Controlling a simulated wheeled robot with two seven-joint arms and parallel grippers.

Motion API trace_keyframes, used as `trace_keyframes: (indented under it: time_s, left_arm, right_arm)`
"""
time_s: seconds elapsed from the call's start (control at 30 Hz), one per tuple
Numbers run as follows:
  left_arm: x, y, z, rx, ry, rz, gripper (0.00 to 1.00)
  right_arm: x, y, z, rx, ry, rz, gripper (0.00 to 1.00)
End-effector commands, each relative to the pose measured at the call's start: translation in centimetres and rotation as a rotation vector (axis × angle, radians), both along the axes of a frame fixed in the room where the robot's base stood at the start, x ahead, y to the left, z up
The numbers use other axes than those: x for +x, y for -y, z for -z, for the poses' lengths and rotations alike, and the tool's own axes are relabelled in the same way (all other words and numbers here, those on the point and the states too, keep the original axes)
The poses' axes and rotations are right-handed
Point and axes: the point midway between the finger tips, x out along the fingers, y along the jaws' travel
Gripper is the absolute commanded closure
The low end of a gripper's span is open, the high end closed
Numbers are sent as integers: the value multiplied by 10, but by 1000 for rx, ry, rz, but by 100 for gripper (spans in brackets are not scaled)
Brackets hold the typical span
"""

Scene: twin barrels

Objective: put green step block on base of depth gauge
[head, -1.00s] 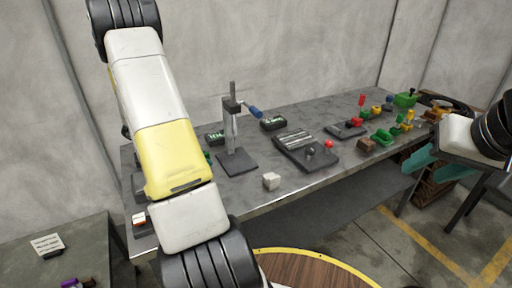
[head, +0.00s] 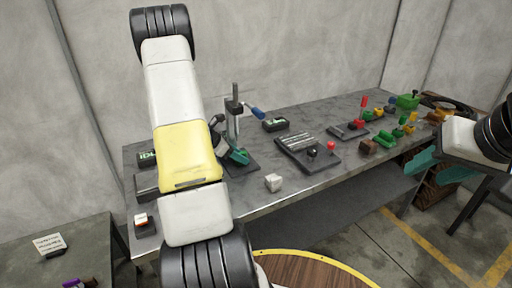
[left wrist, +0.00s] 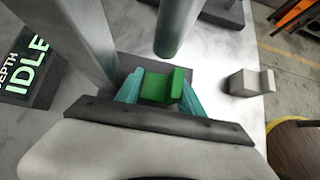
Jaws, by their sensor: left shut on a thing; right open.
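The depth gauge stands on the bench, with an upright post (head: 233,108), a blue-handled lever (head: 254,112) and a dark flat base (head: 246,168). My left gripper (head: 238,156) is at the gauge, over its base. In the left wrist view the gripper (left wrist: 157,90) is shut on the green step block (left wrist: 160,86), between teal fingers. The block is near the lower end of the gauge's round spindle (left wrist: 178,30), beside the post (left wrist: 75,35). Whether it touches the base cannot be told. My right gripper (head: 435,166) is open and empty at the right, beyond the bench's front edge.
A pale step block (head: 273,182) sits near the bench's front edge, right of the base; it also shows in the left wrist view (left wrist: 245,83). A dark panel (head: 306,152) with knobs stands further right. Display boxes (head: 275,124) (head: 146,158) flank the gauge.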

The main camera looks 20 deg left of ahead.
Motion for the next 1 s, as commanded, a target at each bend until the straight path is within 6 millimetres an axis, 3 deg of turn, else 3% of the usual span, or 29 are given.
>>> trace_keyframes:
  time_s: [0.37,0.4,0.5,0.8,1.0]
  left_arm:
    - [1,0,4,1,3,1,100]
    - [0,0,4,2,3,1,49]
    - [0,0,4,2,3,1,33]
    - [0,0,3,2,3,1,33]
    - [-9,-10,-13,4,4,0,33]
  right_arm:
    - [0,0,0,0,0,0,55]
    - [0,0,0,0,0,0,55]
    - [0,0,0,0,0,0,55]
    - [0,0,0,0,0,0,55]
    - [0,0,0,0,0,0,55]
